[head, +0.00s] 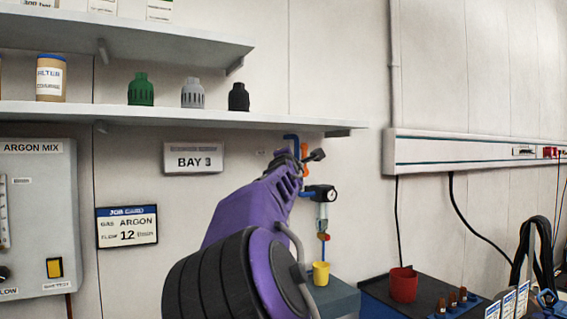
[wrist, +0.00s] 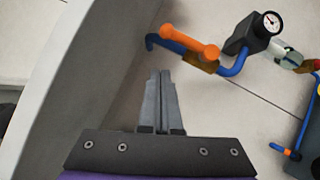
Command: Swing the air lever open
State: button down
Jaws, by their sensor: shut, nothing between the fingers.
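The orange air lever (wrist: 190,42) sits on a brass valve (wrist: 207,66) in a blue pipe (wrist: 236,68). In the wrist view it slants up and left from the valve, roughly along the pipe. In the head view the lever (head: 304,151) shows under the shelf end, just beyond my purple arm. My gripper (wrist: 161,73) is shut and empty. Its fingertips are below and left of the lever in the wrist view, apart from it. The arm partly hides the pipe and valve in the head view.
A pressure gauge (head: 331,194) on a dark block is right of the pipe. The lower shelf (head: 200,116) runs close above; a grey surface fills the wrist view's left. A yellow cup (head: 321,273) and red cup (head: 403,285) stand below. Wall beside the gauge is clear.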

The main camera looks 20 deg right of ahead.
jog(key=r+b+v, duration=0.1)
jog(key=b+v, duration=0.1)
jog(key=v, duration=0.5)
jog(key=shift+r+b, duration=0.2)
jog(key=shift+b, duration=0.15)
jog(key=shift+a, duration=0.1)
